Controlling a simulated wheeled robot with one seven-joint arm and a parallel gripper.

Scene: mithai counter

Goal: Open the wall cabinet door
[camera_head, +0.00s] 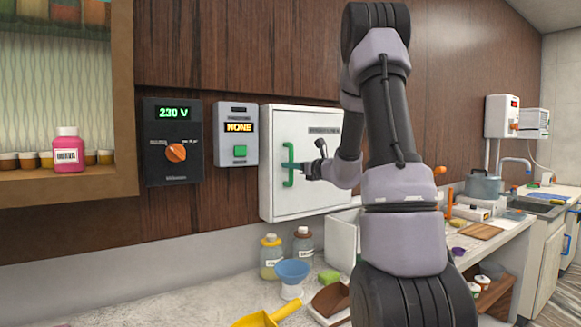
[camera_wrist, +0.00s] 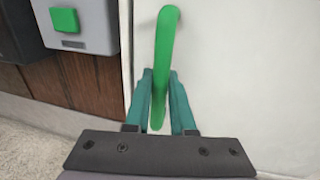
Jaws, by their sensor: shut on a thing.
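The white wall cabinet (camera_head: 308,121) hangs on the wood-panelled wall, partly hidden behind my arm. Its door looks closed, and a green vertical bar handle (camera_head: 288,165) stands on the left side of the door. My gripper (camera_head: 297,170) is at the handle. In the wrist view, my gripper's two teal fingers (camera_wrist: 161,105) lie one on each side of the lower part of the green handle (camera_wrist: 165,55), shut on it. The door face (camera_wrist: 240,65) fills the right of the wrist view.
Left of the cabinet are a grey box with a green button (camera_head: 239,151) and a black panel with an orange knob (camera_head: 176,152). Below on the counter stand two jars, a blue funnel (camera_head: 292,271) and a yellow scoop (camera_head: 268,316). A wooden shelf (camera_head: 125,185) holds a pink bottle at far left.

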